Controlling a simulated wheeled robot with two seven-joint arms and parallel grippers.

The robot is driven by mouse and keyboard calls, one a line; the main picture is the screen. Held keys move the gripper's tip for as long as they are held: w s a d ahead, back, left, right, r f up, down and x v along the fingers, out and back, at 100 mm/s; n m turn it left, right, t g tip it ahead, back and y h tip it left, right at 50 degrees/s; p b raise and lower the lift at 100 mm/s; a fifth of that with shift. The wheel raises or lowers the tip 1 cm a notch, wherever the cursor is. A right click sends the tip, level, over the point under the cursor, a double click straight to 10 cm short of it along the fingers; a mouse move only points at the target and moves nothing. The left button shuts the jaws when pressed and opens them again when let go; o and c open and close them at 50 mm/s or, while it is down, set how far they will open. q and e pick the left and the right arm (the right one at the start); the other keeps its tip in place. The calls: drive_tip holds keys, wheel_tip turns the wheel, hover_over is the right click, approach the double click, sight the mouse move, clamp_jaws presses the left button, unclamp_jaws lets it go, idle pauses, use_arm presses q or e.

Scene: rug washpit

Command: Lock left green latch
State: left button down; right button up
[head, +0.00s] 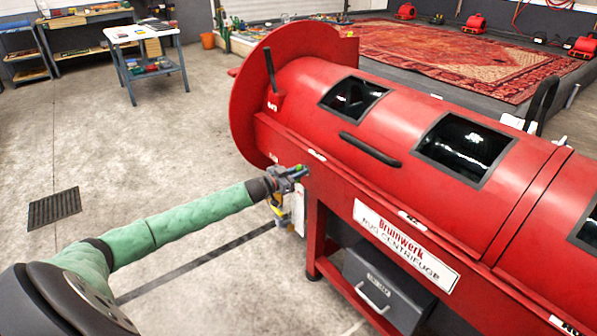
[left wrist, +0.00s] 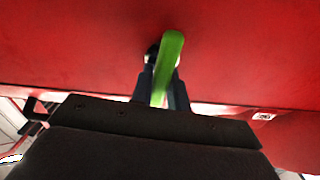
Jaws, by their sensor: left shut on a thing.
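The green latch (left wrist: 170,58) shows in the left wrist view as a bright green handle against the red side of the centrifuge. A dark round pivot is partly visible beside its upper end. My left gripper (left wrist: 160,92) is shut on the latch's lower part, with a dark finger on each side. In the head view my left gripper (head: 290,178) is at the left end of the red rug centrifuge (head: 285,135), close against its frame. The latch is small there and mostly hidden by the gripper. My right gripper is not in view.
A red leg (head: 316,240) of the centrifuge stands just right of my left gripper. A dark drawer box (head: 385,290) is under the machine. A white-topped table (head: 140,33) is at the back left.

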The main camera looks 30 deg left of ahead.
use_arm(q)
drive_tip(key=m, duration=0.1)
drive_tip(key=m+p, duration=0.1)
drive_tip(key=m, duration=0.2)
drive_tip(key=shift+s+d, duration=0.1)
drive_tip(key=shift+d, duration=0.15)
drive_tip(key=m, duration=0.2)
drive_tip(key=m+p, duration=0.1)
drive_tip(key=m, duration=0.1)
drive_tip(key=shift+d+f, duration=0.15)
drive_tip(key=shift+f, duration=0.05)
drive_tip(key=m, duration=0.3)
drive_tip(key=m+b, duration=0.1)
drive_tip(key=m, duration=0.1)
drive_tip(key=f+m, duration=0.1)
drive_tip(key=m, duration=0.2)
drive_tip(key=shift+s+d+m, duration=0.15)
drive_tip(key=shift+d+m, duration=0.05)
drive_tip(key=shift+m, duration=0.1)
drive_tip(key=c, duration=1.4)
unclamp_jaws()
drive_tip(key=shift+o, duration=0.2)
drive_tip(key=shift+a, duration=0.1)
